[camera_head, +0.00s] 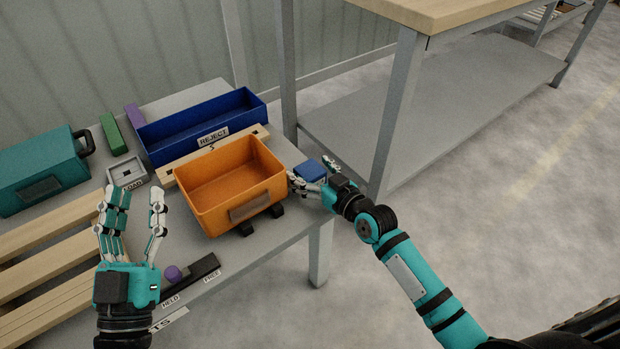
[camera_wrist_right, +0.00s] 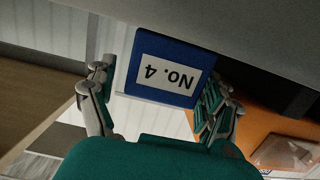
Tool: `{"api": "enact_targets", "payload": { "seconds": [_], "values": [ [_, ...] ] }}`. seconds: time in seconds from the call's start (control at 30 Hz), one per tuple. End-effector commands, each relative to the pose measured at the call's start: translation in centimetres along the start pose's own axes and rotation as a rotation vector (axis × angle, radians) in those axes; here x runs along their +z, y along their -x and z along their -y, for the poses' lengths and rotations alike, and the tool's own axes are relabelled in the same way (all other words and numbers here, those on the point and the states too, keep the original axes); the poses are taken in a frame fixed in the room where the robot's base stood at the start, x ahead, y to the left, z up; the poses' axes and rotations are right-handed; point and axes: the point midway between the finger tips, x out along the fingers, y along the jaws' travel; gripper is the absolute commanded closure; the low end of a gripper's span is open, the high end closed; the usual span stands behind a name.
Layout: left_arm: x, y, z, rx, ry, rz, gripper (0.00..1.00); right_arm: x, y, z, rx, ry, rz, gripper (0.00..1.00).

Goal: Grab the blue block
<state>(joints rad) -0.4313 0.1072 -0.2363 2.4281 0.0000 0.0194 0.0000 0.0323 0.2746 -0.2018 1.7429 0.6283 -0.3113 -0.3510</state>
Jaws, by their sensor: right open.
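The blue block (camera_head: 308,171) is at the right edge of the grey table, just right of the orange bin. In the right wrist view the blue block (camera_wrist_right: 197,60) bears a white label reading "No. 4", upside down. My right gripper (camera_head: 312,180) is open around it, with fingers on both sides of the block. In the wrist view the right gripper's fingers (camera_wrist_right: 158,85) flank the block; I cannot tell whether they touch it. My left gripper (camera_head: 133,208) is open and empty, above the table's front left part.
The orange bin (camera_head: 206,210) stands close left of my right gripper. Behind it are a blue REJECT bin (camera_head: 160,154), green block (camera_head: 113,133) and grey LOAD tray (camera_head: 127,170). A teal box (camera_head: 42,185) is at left. A wooden-topped bench (camera_head: 402,85) stands behind right.

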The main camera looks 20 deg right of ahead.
Motion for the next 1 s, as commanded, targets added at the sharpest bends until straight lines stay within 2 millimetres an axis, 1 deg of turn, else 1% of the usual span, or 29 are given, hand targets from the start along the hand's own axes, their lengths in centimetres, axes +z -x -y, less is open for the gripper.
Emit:
{"api": "enact_targets", "payload": {
  "seconds": [0.1, 0.3, 0.77, 0.8, 1.0],
  "values": [
    [-0.49, 0.0, -0.07, 0.001, 0.001, -0.029, 0.6, 0.03, -0.37, 0.04, -0.001, -0.001, 0.001, 0.15],
    [-0.55, -0.02, -0.07, 0.001, 0.001, -0.03, 0.6, 0.0, -0.35, 0.04, -0.001, 0.0, 0.001, 0.15],
    [-0.51, -0.02, -0.08, 0.002, 0.001, -0.029, 0.6, 0.0, -0.32, 0.02, 0.0, 0.0, 0.0, 0.76],
    [-0.51, -0.02, -0.08, 0.002, 0.001, -0.029, 0.6, -0.06, -0.33, 0.01, 0.0, 0.0, -0.001, 0.77],
    [-0.5, -0.03, -0.08, 0.002, 0.001, -0.028, 0.6, -0.06, -0.32, 0.01, 0.0, 0.0, -0.001, 0.77]
  ]
}}
